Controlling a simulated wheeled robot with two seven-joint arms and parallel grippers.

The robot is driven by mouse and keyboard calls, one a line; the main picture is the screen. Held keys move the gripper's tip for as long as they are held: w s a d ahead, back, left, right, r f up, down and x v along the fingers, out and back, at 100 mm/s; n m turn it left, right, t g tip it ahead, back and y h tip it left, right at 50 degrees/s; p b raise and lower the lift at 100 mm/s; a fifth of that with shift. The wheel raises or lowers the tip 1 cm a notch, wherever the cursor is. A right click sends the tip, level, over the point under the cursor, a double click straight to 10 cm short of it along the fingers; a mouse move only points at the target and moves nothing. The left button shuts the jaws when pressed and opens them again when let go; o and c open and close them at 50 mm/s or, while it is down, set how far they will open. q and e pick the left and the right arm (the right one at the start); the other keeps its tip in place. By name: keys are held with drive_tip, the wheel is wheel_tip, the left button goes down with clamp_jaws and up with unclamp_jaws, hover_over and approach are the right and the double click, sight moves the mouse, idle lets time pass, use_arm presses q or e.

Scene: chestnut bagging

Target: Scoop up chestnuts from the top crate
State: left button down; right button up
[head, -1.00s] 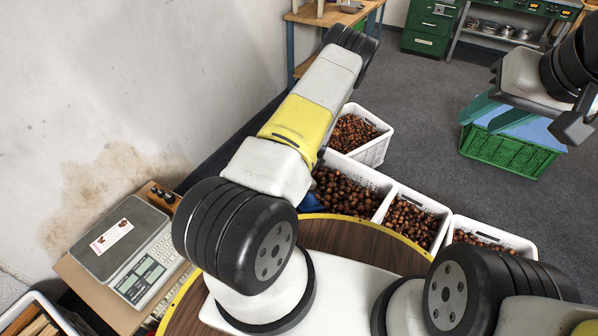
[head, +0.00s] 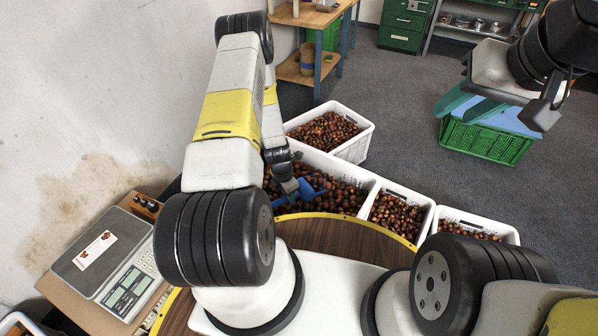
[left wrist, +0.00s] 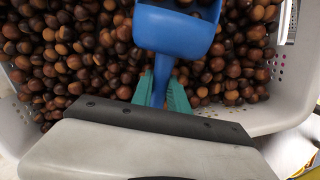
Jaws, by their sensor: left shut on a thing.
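My left gripper (head: 290,187) is shut on the handle of a blue scoop (head: 312,189). The scoop is low in a white crate of chestnuts (head: 374,186), the second crate from the back. In the left wrist view the teal fingers of the left gripper (left wrist: 164,88) pinch the handle, and the scoop (left wrist: 178,30) lies over or among the chestnuts (left wrist: 85,60). Some chestnuts show at the scoop's cut-off top edge; its load is unclear. My left arm hides part of the crate. My right gripper (head: 468,103) has its teal fingers apart, near a green crate.
More white chestnut crates stand at the back (head: 364,146) and to the right (head: 428,216) (head: 512,236). The green crate (head: 485,141) with something pale blue stands on the floor. A scale (head: 105,262) stands by the left wall. Grey floor between is free.

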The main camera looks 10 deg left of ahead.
use_arm(q)
drive_tip(key=shift+t+h, duration=0.4)
drive_tip(key=shift+v, duration=2.85)
